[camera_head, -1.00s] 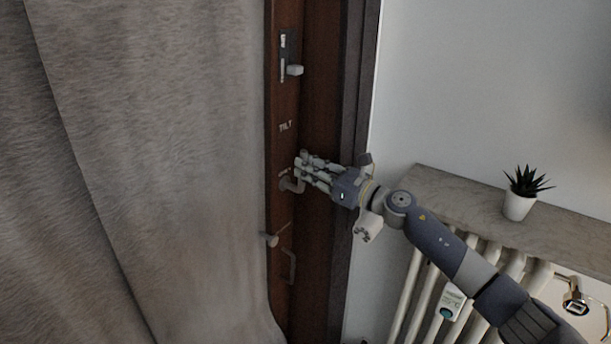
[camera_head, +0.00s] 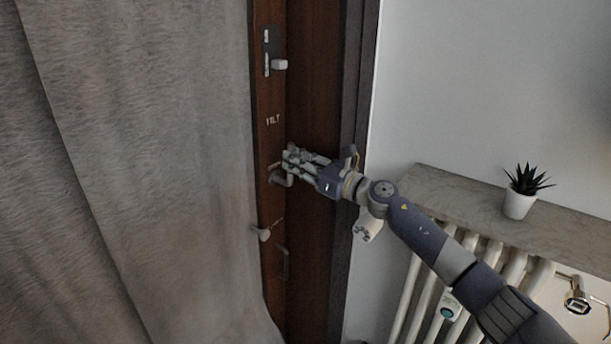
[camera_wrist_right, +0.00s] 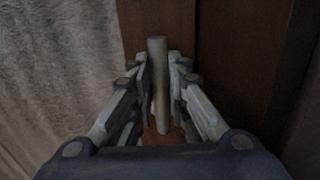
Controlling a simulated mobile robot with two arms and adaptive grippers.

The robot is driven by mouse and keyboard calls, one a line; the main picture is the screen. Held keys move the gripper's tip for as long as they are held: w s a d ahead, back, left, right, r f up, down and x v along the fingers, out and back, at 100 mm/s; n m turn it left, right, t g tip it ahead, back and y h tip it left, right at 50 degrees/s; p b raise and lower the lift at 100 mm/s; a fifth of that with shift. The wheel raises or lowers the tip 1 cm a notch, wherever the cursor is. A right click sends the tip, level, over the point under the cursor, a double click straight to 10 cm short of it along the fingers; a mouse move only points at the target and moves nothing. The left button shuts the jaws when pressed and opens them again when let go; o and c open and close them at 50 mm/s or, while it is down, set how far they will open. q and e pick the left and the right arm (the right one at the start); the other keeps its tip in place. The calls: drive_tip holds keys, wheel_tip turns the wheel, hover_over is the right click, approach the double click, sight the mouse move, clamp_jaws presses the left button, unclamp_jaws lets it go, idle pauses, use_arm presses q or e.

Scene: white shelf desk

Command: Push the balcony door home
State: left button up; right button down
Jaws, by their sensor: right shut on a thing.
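The balcony door (camera_head: 270,215) is a dark brown wooden leaf edge, partly covered by a grey curtain. A grey metal handle (camera_head: 282,181) sticks out from it below the word TILT. My right gripper (camera_head: 289,161) is at this handle, its arm coming in from the right. In the right wrist view the handle bar (camera_wrist_right: 158,80) stands between the two fingers (camera_wrist_right: 158,95), and they are shut on it. A brown frame (camera_head: 315,230) stands to the right of the leaf edge. My left gripper is not in view.
The grey curtain (camera_head: 130,170) fills the left side. A small latch (camera_head: 278,64) and a knob (camera_head: 264,234) sit on the door edge. A stone shelf (camera_head: 440,192) with a potted plant (camera_head: 519,200) stands over a white radiator (camera_head: 408,290) at the right.

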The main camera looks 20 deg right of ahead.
sight(274, 151)
drive_tip(key=shift+b+x, duration=1)
drive_tip(key=shift+x, duration=1.15)
drive_tip(key=shift+w+a+f+b, duration=0.25)
drive_tip(key=shift+w+a+b, duration=0.2)
drive_tip(key=shift+w+a, duration=0.1)
drive_tip(key=c, duration=1.6)
unclamp_jaws()
drive_tip(key=o, duration=0.4)
drive_tip(key=shift+w, duration=0.2)
drive_tip(key=shift+s+r, duration=0.15)
drive_tip(key=shift+d, duration=0.1)
